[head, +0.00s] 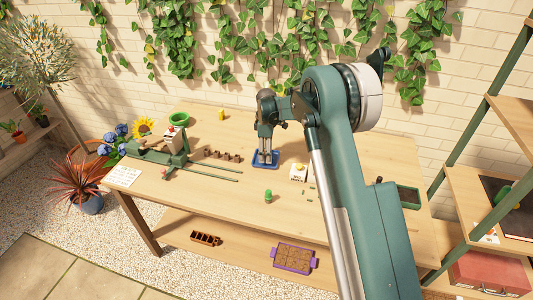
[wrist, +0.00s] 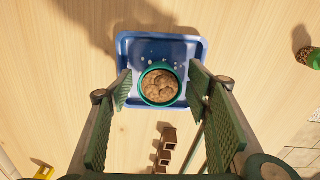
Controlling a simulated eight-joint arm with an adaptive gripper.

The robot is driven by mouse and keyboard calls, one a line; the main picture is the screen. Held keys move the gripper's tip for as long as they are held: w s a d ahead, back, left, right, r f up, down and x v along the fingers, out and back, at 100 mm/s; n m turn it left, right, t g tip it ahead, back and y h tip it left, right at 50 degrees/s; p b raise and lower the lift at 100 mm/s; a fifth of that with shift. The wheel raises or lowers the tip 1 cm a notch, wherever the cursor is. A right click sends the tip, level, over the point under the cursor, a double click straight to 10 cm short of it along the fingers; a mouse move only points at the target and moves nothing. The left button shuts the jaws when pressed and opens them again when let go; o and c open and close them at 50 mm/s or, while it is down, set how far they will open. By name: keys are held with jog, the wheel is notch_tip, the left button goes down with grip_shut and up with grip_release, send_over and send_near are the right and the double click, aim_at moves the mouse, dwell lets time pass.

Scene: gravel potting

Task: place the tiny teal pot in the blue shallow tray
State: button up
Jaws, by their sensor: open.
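The tiny teal pot (wrist: 160,85), filled with brown grainy material, appears upright within the blue shallow tray (wrist: 190,47), near the tray's lower edge in the wrist view. Its base is hidden, so contact with the tray floor cannot be seen. My gripper (wrist: 160,92) is open, with a finger on each side of the pot and visible gaps between. In the head view my gripper (head: 265,157) points down over the blue tray (head: 254,164) and hides the pot.
Small brown pots (head: 226,156) stand left of the tray. A white box (head: 298,173) is close on the right. A green bowl (head: 179,119) and a yellow object (head: 221,115) are farther back.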

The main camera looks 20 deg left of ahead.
jog(key=shift+r, duration=0.15)
notch_tip(320, 180, up, 12)
jog(key=shift+p, duration=0.45)
dwell(0.7)
